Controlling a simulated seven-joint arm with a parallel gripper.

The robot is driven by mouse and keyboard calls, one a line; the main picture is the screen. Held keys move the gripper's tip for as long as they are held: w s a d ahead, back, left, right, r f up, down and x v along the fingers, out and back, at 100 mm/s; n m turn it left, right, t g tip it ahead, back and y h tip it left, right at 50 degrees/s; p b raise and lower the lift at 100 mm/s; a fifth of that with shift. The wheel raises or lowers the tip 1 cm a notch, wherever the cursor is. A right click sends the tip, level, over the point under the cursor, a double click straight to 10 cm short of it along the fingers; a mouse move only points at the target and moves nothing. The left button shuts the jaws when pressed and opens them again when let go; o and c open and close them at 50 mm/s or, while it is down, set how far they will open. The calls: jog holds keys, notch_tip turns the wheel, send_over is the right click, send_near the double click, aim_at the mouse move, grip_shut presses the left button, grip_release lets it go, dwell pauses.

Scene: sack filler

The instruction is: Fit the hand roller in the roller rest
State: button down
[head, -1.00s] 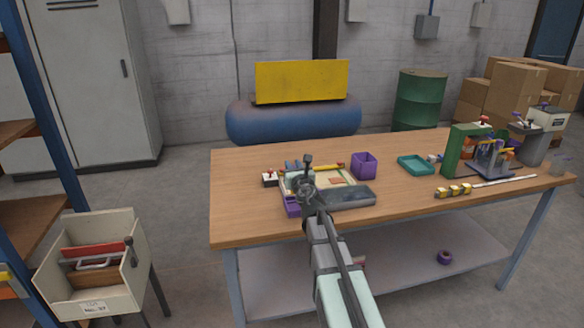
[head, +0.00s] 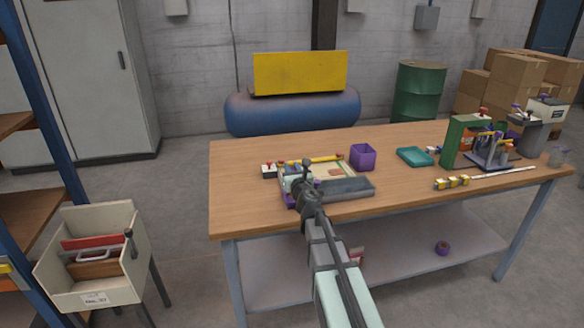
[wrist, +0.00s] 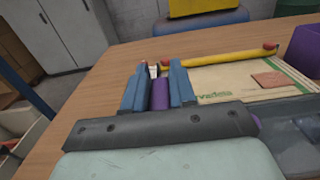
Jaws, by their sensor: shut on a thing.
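My gripper (wrist: 159,90) has two blue fingers, closed on both sides of a purple piece (wrist: 160,96), which appears to be part of the hand roller. Its far end and the roller itself are hidden. In the head view, my gripper (head: 291,183) is over the left end of the board on the table, and my wrist covers much of it. A purple part (head: 290,201) shows just below it. Another bit of purple (wrist: 255,122) shows right of my gripper in the wrist view. I cannot pick out the roller rest with certainty.
A pale printed board (wrist: 235,80) lies ahead, with a yellow red-ended bar (wrist: 225,58) along its back. A purple box (head: 362,157) and teal tray (head: 414,157) stand farther right. The table's left side is clear.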

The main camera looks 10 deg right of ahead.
jog(key=shift+f, duration=0.25)
dwell(0.4)
jog(key=shift+f, duration=0.7)
jog(key=shift+f, duration=0.6)
jog(key=c, duration=0.8)
grip_release()
jog(key=shift+c, duration=0.2)
jog(key=shift+s, duration=0.1)
